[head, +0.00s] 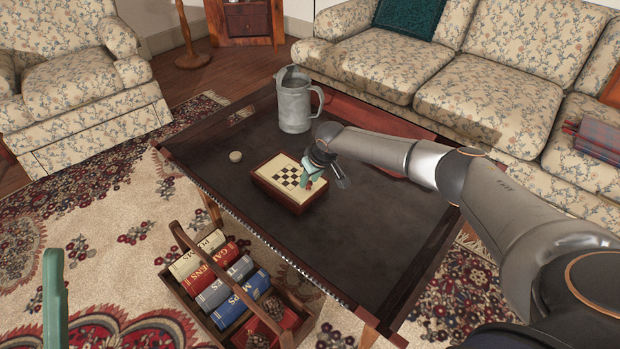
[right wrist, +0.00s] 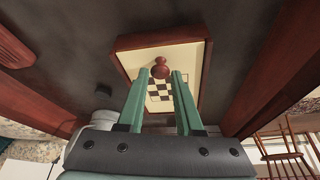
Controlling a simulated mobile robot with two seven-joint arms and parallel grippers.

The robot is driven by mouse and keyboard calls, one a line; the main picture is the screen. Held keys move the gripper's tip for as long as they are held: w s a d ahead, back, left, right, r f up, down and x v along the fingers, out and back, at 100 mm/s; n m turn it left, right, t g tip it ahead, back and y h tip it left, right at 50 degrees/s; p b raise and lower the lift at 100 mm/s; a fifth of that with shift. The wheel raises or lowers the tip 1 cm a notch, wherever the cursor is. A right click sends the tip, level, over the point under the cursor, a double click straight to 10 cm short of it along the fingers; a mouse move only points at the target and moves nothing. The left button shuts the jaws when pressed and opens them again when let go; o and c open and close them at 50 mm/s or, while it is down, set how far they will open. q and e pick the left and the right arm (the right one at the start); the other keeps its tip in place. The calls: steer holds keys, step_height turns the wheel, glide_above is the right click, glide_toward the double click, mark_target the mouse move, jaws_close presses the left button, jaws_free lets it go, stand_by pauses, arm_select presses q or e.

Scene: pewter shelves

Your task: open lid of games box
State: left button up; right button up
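The games box (head: 278,196) is a low reddish-brown wooden box with a cream and black checkerboard lid. It lies on the dark table, and its lid is shut. In the right wrist view the box (right wrist: 128,62) has a round reddish-brown knob (right wrist: 160,68) on its lid. My right gripper (head: 308,182) is over the lid's right part. In the right wrist view its green fingers (right wrist: 161,73) are apart, with the knob showing between their tips; contact cannot be told. Part of my left gripper (head: 54,295), a green finger, shows at the lower left edge.
A grey metal pitcher (head: 293,104) stands on the table (head: 385,235) behind the box. A wooden carrier (head: 190,300) with several books stands on the floor at the front. The table's front right is clear.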

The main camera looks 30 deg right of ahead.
jaws_close()
stand_by(1.0)
